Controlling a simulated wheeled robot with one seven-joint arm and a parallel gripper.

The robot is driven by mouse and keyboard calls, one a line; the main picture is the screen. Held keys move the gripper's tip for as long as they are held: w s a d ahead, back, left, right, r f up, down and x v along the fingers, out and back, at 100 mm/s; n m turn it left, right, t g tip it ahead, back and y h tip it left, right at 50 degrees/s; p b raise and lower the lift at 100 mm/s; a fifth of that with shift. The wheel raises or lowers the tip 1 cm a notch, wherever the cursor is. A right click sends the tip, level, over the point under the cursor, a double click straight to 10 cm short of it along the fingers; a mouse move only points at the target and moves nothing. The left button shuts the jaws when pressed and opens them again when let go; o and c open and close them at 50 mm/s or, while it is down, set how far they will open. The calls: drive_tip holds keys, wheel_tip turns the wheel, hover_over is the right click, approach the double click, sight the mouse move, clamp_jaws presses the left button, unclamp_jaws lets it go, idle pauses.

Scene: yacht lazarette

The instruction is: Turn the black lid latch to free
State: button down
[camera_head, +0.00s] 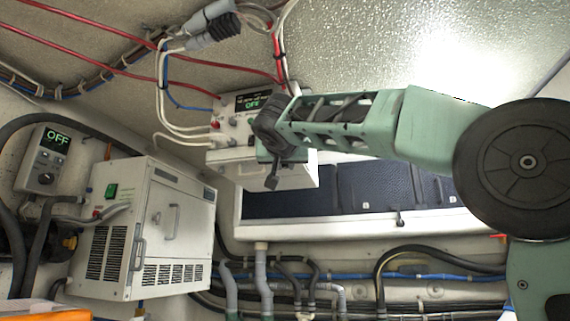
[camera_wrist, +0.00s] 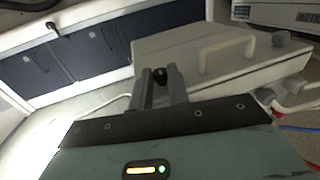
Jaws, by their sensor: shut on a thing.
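My gripper (camera_wrist: 157,62) is shut on a small black latch (camera_wrist: 160,76), which shows between its two grey fingers in the wrist view. The latch is at the near edge of a white box lid (camera_wrist: 190,48) with a pale carrying handle (camera_wrist: 225,52). Much of the latch is hidden by the fingers, and I cannot tell its exact angle. In the head view my gripper (camera_head: 271,180) is in front of the white box (camera_head: 303,172), and my arm covers part of it.
A unit with an OFF display (camera_head: 253,103) and white cables stands above the box. Dark blue panels (camera_head: 375,190) in a white frame lie to the right. A vented white cabinet (camera_head: 145,230) and an OFF panel (camera_head: 45,160) are at the left. Hoses (camera_head: 430,255) run below.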

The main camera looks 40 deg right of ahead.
drive_tip(key=m+g+h+p, duration=0.2)
drive_tip(key=m+g, duration=0.1)
drive_tip(key=g, duration=0.1)
drive_tip(key=w+m+g+h+p, duration=0.1)
drive_tip(key=m+g+h+p, duration=0.1)
drive_tip(key=g, duration=0.3)
drive_tip(key=a+m+g+h+p, duration=0.1)
drive_tip(key=m+g+h+p, duration=0.1)
drive_tip(key=m+g+p, duration=0.2)
drive_tip(key=shift+w+r+m+h, duration=0.15)
drive_tip(key=shift+w+m+h, duration=0.15)
drive_tip(key=shift+w+m, duration=0.1)
drive_tip(key=shift+g+p, duration=0.35)
drive_tip(key=shift+g, duration=0.15)
drive_tip(key=c, duration=1.3)
unclamp_jaws()
drive_tip(key=shift+c, duration=0.2)
drive_tip(key=a+p, duration=0.3)
drive_tip(key=a, duration=1.4)
drive_tip(key=shift+a, duration=0.2)
